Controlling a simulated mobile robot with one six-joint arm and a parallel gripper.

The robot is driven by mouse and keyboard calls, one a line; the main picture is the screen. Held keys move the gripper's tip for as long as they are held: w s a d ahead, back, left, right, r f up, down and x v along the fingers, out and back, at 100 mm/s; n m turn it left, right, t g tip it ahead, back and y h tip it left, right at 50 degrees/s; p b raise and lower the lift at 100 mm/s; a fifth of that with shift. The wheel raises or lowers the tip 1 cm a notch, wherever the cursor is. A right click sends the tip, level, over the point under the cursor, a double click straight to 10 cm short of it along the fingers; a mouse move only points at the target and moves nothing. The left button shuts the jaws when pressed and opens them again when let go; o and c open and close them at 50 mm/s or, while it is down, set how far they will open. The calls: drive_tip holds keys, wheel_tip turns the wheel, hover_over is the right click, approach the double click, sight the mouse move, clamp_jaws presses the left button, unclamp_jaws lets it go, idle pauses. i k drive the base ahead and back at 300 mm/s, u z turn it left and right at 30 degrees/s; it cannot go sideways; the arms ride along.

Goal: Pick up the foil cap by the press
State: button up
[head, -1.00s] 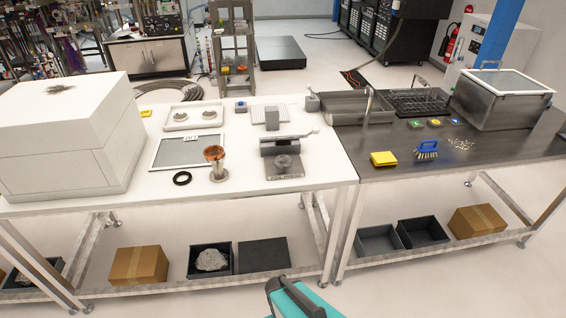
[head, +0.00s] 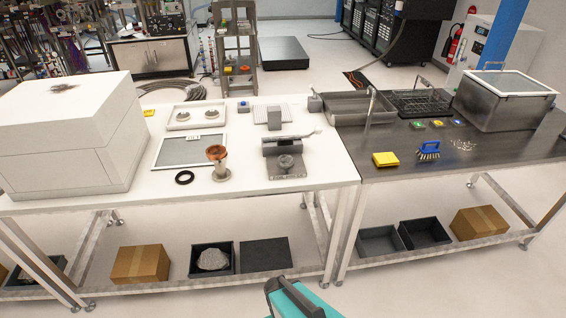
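The press (head: 290,146) is a small grey device with a lever, standing on the white table right of centre in the head view. A round grey piece (head: 286,163) sits at its front; I cannot tell whether this is the foil cap. No foil cap can be made out for certain at this size. My gripper is not in view. Only a teal and dark part of my own body shows at the bottom edge.
A black ring (head: 185,177), a framed dark screen (head: 181,152) and a white tray (head: 196,126) lie left of the press. A large white box (head: 66,125) fills the table's left end.

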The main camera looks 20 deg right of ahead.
sight(285, 158)
drive_tip(key=z, duration=0.75)
drive_tip(key=k, duration=0.15)
drive_tip(key=u, duration=3.35)
drive_tip(key=k, duration=0.8)
drive_tip(key=z, duration=0.2)
